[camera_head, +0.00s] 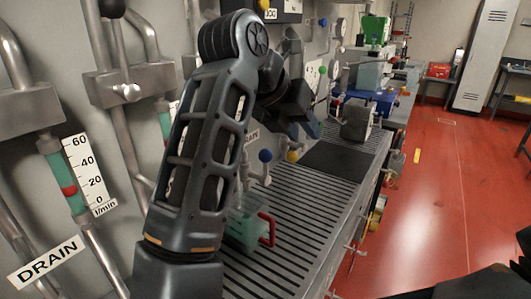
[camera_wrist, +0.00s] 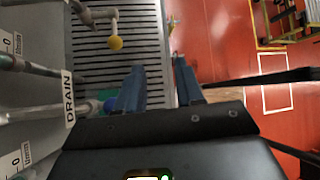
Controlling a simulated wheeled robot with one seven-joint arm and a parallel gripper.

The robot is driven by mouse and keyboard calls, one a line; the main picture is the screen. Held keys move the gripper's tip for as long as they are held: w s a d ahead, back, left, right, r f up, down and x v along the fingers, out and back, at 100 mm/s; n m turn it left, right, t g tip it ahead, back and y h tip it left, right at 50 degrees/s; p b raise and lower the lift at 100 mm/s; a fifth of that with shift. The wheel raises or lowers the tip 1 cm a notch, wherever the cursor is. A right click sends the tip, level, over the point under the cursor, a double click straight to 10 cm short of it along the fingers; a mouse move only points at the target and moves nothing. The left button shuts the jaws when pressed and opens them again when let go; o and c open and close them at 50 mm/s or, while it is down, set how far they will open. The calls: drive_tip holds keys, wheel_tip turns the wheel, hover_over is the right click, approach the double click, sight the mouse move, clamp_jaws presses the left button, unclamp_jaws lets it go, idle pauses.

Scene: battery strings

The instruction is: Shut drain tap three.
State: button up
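A tap with a blue ball knob (camera_head: 265,155) stands at the wall over the slatted bench, next to one with a yellow ball knob (camera_head: 292,156). In the wrist view the yellow knob (camera_wrist: 115,42) is ahead to the left, and a blue knob (camera_wrist: 108,105) is close beside my left finger, partly hidden. A DRAIN label (camera_wrist: 68,98) is on the wall there. I cannot tell which tap is number three, nor its handle position. My gripper (camera_wrist: 158,68) is open and empty above the bench's front edge; its fingers also show in the head view (camera_head: 305,127).
A clear jug with a red handle (camera_head: 267,229) and greenish contents stands on the slatted bench (camera_head: 315,210), partly behind my arm. Flow gauges (camera_head: 85,172) and pipes line the left wall. A grey block (camera_head: 357,122) is farther along. The red floor to the right is mostly open.

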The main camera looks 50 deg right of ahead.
sight(264, 151)
drive_tip(key=w+a+t+y, duration=0.1)
drive_tip(key=w+a+y, duration=0.1)
drive_tip(key=w+a+t+y, duration=0.1)
drive_tip(key=w+a, duration=0.2)
drive_tip(key=shift+w+a+n+t+y, duration=0.1)
drive_tip(key=shift+w+n+t+y, duration=0.05)
drive_tip(key=shift+n+t+y, duration=0.2)
drive_tip(key=shift+w+f, duration=0.1)
drive_tip(key=shift+f, duration=0.05)
drive_tip(key=p+x, duration=0.1)
drive_tip(key=x, duration=0.6)
drive_tip(key=shift+f+p, duration=0.2)
drive_tip(key=shift+p, duration=0.1)
drive_tip(key=shift+c, duration=0.3)
clamp_jaws()
drive_tip(key=shift+w, duration=0.1)
